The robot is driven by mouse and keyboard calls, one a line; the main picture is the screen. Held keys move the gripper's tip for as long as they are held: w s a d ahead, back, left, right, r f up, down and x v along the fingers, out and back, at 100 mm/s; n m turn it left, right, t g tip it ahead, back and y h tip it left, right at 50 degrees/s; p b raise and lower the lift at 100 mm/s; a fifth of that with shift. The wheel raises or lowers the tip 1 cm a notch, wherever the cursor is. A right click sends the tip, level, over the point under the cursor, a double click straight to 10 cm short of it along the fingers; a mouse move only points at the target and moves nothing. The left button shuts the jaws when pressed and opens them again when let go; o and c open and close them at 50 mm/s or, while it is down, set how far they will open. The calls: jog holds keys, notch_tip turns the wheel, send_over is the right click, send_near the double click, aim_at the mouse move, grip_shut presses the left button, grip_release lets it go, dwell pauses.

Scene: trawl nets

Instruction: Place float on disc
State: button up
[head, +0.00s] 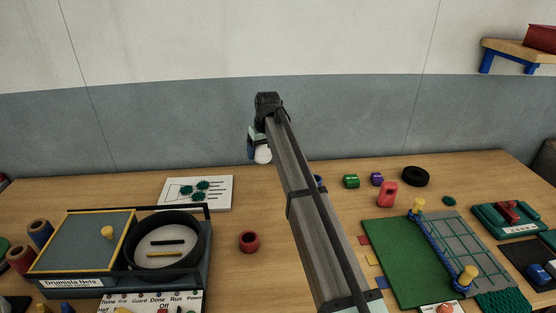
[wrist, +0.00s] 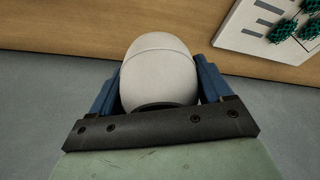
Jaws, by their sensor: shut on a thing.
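My gripper (head: 255,150) is raised above the back of the table, in front of the grey wall band. It is shut on a smooth white rounded thing, which I take as the float (head: 263,156). In the wrist view the float (wrist: 160,68) sits between the two blue fingers, and its lower end is hidden by the dark gripper bracket. A pale round disc (head: 165,255) lies inside a black round rim at the left front, with a black bar and a yellow bar on it. The float is well apart from the disc, up and to its right.
A red ring (head: 249,242) stands right of the black rim. A yellow-edged grey panel (head: 80,243) is at left.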

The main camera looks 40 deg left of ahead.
notch_tip(320, 180, up, 4)
jog(key=m+t+h, duration=0.1)
jog(key=m+t, duration=0.1)
jog(key=m, duration=0.5)
send_over(415, 170)
jog(key=shift+g, duration=0.3)
jog(key=shift+s+d+f, duration=0.1)
jog(key=shift+s+f, duration=0.05)
jog(key=shift+f, duration=1.5)
jog(key=shift+s+d+f, duration=0.15)
jog(key=shift+s+f, duration=0.05)
jog(key=shift+f, duration=1.4)
jog(key=shift+s+d+f, duration=0.1)
jog(key=shift+s+f, duration=0.05)
jog(key=shift+f, duration=1.5)
jog(key=shift+f, duration=0.15)
jog(key=o, duration=1)
jog(key=v, duration=1.2)
jog(key=shift+a, duration=0.15)
